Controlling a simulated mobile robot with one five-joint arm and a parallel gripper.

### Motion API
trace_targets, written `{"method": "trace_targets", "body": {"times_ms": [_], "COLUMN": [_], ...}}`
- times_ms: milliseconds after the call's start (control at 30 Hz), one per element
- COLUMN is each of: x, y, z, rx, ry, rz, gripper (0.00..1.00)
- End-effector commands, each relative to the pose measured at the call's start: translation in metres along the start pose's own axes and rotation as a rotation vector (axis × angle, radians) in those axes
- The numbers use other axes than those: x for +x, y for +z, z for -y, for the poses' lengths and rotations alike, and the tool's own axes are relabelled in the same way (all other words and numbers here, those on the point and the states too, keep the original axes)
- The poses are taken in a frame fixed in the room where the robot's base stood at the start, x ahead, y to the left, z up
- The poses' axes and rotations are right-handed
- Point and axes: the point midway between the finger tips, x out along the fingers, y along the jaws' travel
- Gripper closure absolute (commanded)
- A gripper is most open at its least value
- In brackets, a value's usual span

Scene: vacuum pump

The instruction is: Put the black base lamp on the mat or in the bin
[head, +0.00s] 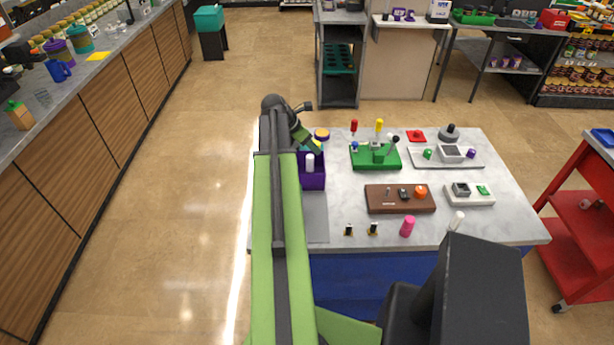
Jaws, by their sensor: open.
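Two small upright pieces with black parts stand near the table's front edge: one on the left (348,230) and one on the right (373,229). They look like small lamps, but they are too small to tell which is the black base lamp. The grey mat (316,218) lies at the table's left side, partly hidden by my arm. The purple bin (314,182) stands behind the mat and holds a white piece. My gripper (312,144) is open at the table's back left, near the bin's far side and away from the small pieces. My arm partly hides it.
On the table are a green board (362,162), a brown board (390,207), a grey tray (424,160) and a white tray (482,199), all with parts. A pink cylinder (407,226) and a white one (457,220) stand at the front. A red cart (585,225) is at right.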

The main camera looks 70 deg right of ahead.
Motion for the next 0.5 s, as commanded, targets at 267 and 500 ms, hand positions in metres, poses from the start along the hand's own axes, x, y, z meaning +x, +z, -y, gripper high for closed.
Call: {"method": "trace_targets", "body": {"times_ms": [267,500], "x": [-0.067,-0.128], "y": [0.007,0.007], "z": [0.002,0.003], "rx": [-0.002,-0.002], "ry": [0.001,0.001], "rz": [0.001,0.001], "gripper": [0.49,0.49]}}
